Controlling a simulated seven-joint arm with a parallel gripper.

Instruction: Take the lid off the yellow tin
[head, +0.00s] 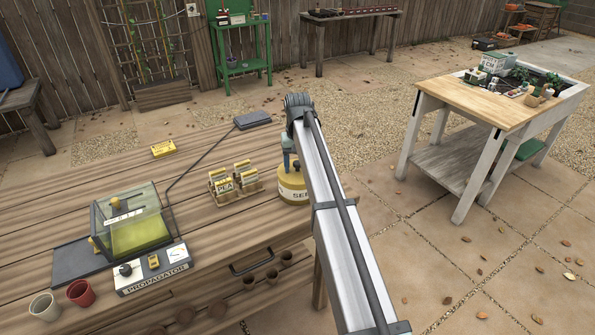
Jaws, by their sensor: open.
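The yellow tin (293,191) stands upright near the right end of the wooden bench, with dark lettering beginning "SEE" on its front. My arm covers its right side. Its top, with the lid, is partly hidden by my gripper (289,167), which points down right over it. My gripper is open. The fingertips are small and dark here, and I cannot tell whether they touch the lid or straddle part of it.
A rack of seed packets (233,184) stands close left of the tin. Farther left are a propagator (134,222), a yellow box (163,148) and two pots, one red (81,292). Bare bench (210,140) lies behind the packets. A white-legged table (480,115) stands apart at right.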

